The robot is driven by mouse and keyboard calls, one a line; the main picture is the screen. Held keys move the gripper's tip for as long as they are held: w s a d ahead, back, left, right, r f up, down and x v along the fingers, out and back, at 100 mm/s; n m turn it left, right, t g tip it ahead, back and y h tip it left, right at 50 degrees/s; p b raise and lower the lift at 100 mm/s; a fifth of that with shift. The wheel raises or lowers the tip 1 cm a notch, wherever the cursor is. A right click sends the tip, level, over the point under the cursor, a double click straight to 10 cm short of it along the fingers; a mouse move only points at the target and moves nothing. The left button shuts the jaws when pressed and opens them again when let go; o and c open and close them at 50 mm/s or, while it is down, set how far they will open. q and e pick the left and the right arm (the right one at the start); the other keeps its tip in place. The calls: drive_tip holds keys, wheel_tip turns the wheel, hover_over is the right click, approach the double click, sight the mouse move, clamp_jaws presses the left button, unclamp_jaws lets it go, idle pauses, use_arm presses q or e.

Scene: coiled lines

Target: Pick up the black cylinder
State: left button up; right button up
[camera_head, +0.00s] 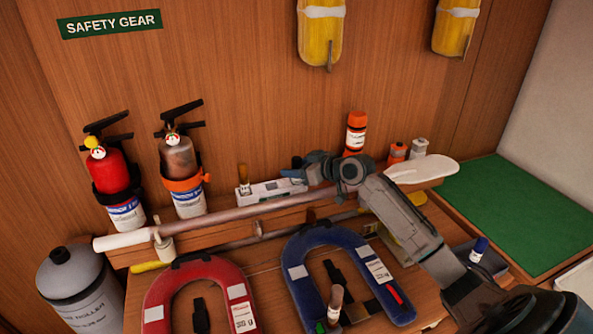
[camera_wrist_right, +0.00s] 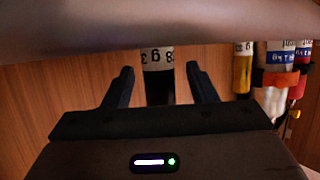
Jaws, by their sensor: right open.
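The black cylinder (camera_wrist_right: 158,88) stands between the two fingers of my right gripper (camera_wrist_right: 160,85) in the right wrist view, which is upside down. It has a white label with dark print and a black end. Both fingers stand apart from its sides with gaps, so the gripper is open and not holding it. In the head view my right gripper (camera_head: 300,172) reaches left over the shelf and hides most of the cylinder; only a small dark piece shows behind it. My left gripper is not in view.
A long oar shaft (camera_head: 230,212) runs in front of the shelf, close to my right gripper. A yellow bottle (camera_head: 243,180) and two extinguishers (camera_head: 112,180) (camera_head: 182,172) stand to the left. An orange-capped bottle (camera_head: 355,134) stands behind the wrist. Red and blue horseshoe buoys lie below.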

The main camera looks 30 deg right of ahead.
drive_tip(key=c, duration=1)
